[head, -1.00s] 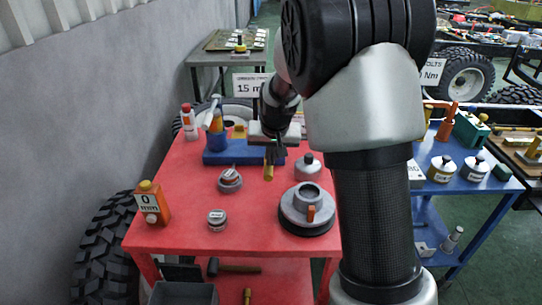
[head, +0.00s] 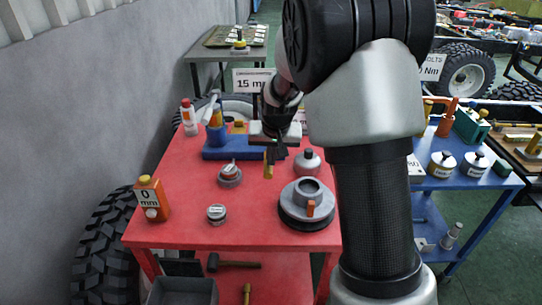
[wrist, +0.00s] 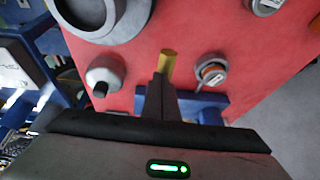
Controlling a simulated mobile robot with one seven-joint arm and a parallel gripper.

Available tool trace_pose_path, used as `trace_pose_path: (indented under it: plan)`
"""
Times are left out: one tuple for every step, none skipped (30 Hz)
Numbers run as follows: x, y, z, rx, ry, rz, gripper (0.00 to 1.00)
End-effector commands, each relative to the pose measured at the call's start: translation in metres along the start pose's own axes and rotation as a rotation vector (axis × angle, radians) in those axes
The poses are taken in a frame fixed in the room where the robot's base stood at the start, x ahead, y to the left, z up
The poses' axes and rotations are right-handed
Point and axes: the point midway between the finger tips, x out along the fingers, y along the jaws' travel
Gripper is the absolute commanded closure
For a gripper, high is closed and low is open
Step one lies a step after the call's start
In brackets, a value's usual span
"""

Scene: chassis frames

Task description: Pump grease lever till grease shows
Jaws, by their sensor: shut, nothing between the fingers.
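The grease pump fixture has a blue base (head: 216,151) on the red table, with a blue cylinder (head: 216,134) standing on it. A yellow lever handle (head: 268,165) sticks out toward the front at the base's right end; it also shows in the wrist view (wrist: 166,62). My gripper (head: 278,155) is shut and empty, its fingers pointing down right beside the handle. In the wrist view the fingertips (wrist: 160,82) overlap the handle's near end; I cannot tell whether they touch. The lever's joint is hidden behind my gripper. I can make out no grease.
A blue cart (head: 436,183) stands at right.

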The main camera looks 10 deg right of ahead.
Motion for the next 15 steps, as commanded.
trace_pose_path:
  plan:
    - [-0.015, 0.0, -0.008, 0.001, 0.005, -0.001, 1.0]
    - [-0.022, 0.001, -0.012, 0.001, 0.008, -0.001, 1.0]
    - [-0.031, 0.001, -0.018, 0.001, 0.012, -0.002, 1.0]
    - [-0.038, 0.001, -0.022, 0.001, 0.016, -0.003, 1.0]
    - [-0.042, 0.0, -0.018, 0.0, 0.017, -0.004, 1.0]
    - [-0.051, 0.0, -0.015, 0.0, 0.019, -0.005, 1.0]
    - [-0.059, 0.0, -0.014, 0.0, 0.02, -0.006, 1.0]
    - [-0.066, 0.0, -0.012, 0.0, 0.019, -0.006, 1.0]
    - [-0.075, 0.0, -0.011, -0.001, 0.021, -0.006, 1.0]
    - [-0.082, 0.0, -0.009, -0.001, 0.022, -0.006, 1.0]
    - [-0.088, 0.0, -0.008, 0.0, 0.021, -0.006, 1.0]
    - [-0.096, 0.0, -0.006, 0.0, 0.022, -0.006, 1.0]
    - [-0.101, 0.0, -0.005, 0.0, 0.022, -0.006, 1.0]
    - [-0.106, 0.0, -0.004, 0.0, 0.022, -0.006, 1.0]
    - [-0.112, 0.001, -0.003, 0.0, 0.022, -0.005, 1.0]
